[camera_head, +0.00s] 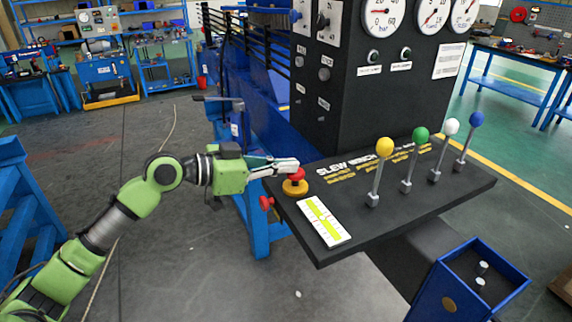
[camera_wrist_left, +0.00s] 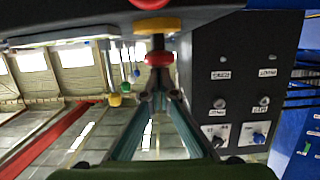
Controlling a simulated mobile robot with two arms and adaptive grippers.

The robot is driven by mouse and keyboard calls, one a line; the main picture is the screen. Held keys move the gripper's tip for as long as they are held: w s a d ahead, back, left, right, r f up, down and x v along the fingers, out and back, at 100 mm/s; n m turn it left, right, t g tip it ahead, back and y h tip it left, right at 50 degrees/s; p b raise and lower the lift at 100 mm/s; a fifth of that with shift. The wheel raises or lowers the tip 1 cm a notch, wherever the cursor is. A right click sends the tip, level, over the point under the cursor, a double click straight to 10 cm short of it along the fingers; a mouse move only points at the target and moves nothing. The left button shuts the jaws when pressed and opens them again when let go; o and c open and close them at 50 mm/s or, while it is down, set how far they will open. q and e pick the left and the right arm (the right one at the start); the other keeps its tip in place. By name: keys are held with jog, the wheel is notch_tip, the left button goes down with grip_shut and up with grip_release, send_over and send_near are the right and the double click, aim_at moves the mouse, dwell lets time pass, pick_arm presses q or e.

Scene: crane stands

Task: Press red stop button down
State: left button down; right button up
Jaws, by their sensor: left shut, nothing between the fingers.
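The red stop button (camera_head: 297,175) is a red mushroom head on a round yellow base (camera_head: 295,188), at the near left corner of the black console panel. My left gripper (camera_head: 291,167) is shut and empty, reaching in from the left with its fingertips at the top of the red head. In the left wrist view, which looks upside down, the red head (camera_wrist_left: 158,60) and yellow base (camera_wrist_left: 158,25) lie just beyond my closed left fingertips (camera_wrist_left: 157,98). I cannot tell whether the tips touch the head. My right gripper is out of view.
A second red knob (camera_head: 267,202) sticks out from the panel's left edge. Levers with yellow (camera_head: 384,147), green (camera_head: 420,134), white and blue balls stand to the right. A black gauge cabinet (camera_head: 345,90) rises behind. Space above the panel's front is free.

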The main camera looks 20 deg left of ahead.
pick_arm(q)
jog(key=shift+s+f+b, duration=0.1)
jog(key=shift+f+b, duration=1)
jog(key=shift+b, duration=0.15)
jog(key=shift+r, duration=0.1)
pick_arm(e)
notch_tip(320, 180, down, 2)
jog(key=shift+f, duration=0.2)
pick_arm(q)
jog(key=shift+r+p, duration=0.4)
jog(key=shift+p, duration=0.15)
notch_tip(320, 180, up, 4)
jog(key=p, duration=0.3)
jog(key=shift+r+p, duration=0.15)
jog(key=shift+p, duration=0.2)
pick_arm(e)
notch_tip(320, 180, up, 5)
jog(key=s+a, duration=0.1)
pick_arm(q)
jog(key=shift+s+a+f+b, duration=0.55)
jog(key=shift+s+a+b, duration=0.1)
jog(key=shift+b, duration=0.45)
jog(key=b+v, duration=0.4)
jog(key=v, duration=0.4)
jog(key=shift+r, duration=0.4)
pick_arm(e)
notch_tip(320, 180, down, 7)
